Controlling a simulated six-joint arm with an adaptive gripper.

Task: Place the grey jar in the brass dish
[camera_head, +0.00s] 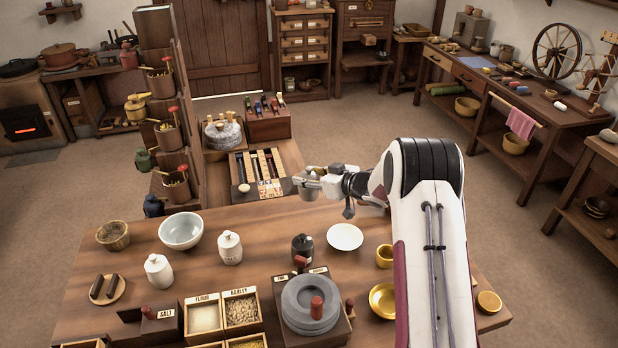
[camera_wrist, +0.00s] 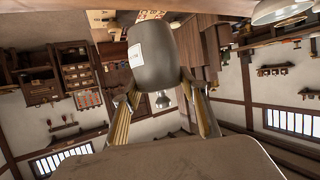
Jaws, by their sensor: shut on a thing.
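The grey jar (camera_wrist: 152,55) has a white label and is held between the two fingers of my gripper (camera_wrist: 163,108) in the wrist view. In the head view my gripper (camera_head: 318,180) holds the jar (camera_head: 307,190) past the far edge of the table, above the lower bench area. The jar is small there and partly covered by the fingers. The brass dish (camera_head: 381,301) lies on the table at the right, nearer the camera, beside my arm. My arm covers its right edge. The dish looks empty.
A white plate (camera_head: 345,237), a dark jar (camera_head: 302,248) and a brass cup (camera_head: 384,256) stand between my gripper and the dish. The stone quern (camera_head: 309,304) with a red handle stands left of the dish. White jars (camera_head: 229,248) and a pale bowl (camera_head: 181,231) are further left.

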